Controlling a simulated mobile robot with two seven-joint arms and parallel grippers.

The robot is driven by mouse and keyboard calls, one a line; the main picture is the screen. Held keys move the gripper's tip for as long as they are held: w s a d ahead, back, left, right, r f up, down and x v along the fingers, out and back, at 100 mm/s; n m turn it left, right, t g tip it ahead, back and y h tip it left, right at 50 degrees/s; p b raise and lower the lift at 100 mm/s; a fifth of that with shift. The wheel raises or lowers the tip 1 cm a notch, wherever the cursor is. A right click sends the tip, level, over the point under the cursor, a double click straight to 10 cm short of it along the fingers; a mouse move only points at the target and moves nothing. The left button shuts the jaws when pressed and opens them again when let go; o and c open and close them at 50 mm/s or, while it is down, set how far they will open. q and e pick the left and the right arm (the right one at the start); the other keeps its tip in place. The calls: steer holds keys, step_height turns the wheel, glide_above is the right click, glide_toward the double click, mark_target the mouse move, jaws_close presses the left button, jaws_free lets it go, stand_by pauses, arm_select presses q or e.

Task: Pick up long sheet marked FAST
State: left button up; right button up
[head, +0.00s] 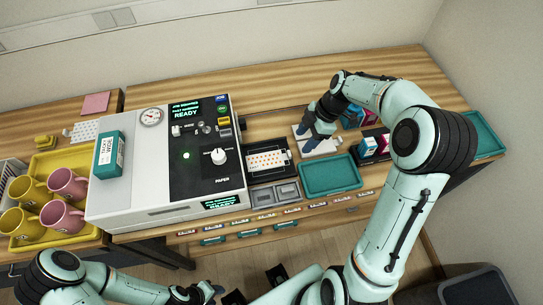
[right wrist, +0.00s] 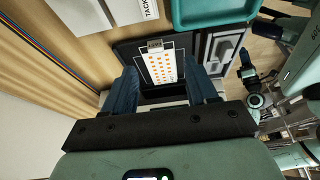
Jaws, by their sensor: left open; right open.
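A long white sheet with orange dots (head: 268,160) lies in a dark tray (head: 256,177) just right of the press. My right gripper (head: 308,133) is open and empty in the head view, close to a pale sheet area (head: 326,146). In the right wrist view my right gripper (right wrist: 162,92) has its fingers apart, either side of the dotted sheet. A white label reading TACK (right wrist: 148,9) shows there. My left gripper (head: 212,290) is open at the bottom, away from the sheets.
The large press (head: 165,190) stands left of the sheet, with a box (head: 108,154) on it. Yellow and pink mugs (head: 68,183) stand on a yellow tray (head: 75,145). An empty teal tray (head: 331,188) lies right of the dark tray. Another teal tray (head: 484,132) is far right.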

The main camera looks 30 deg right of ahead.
mark_target(289, 153)
steer(key=x, duration=0.3)
steer(key=shift+w, duration=0.15)
steer(key=x, duration=0.3)
steer(key=w+p+x, duration=0.1)
steer(key=x, duration=0.1)
steer(key=shift+a, duration=0.3)
steer(key=shift+s, duration=0.1)
jaws_close()
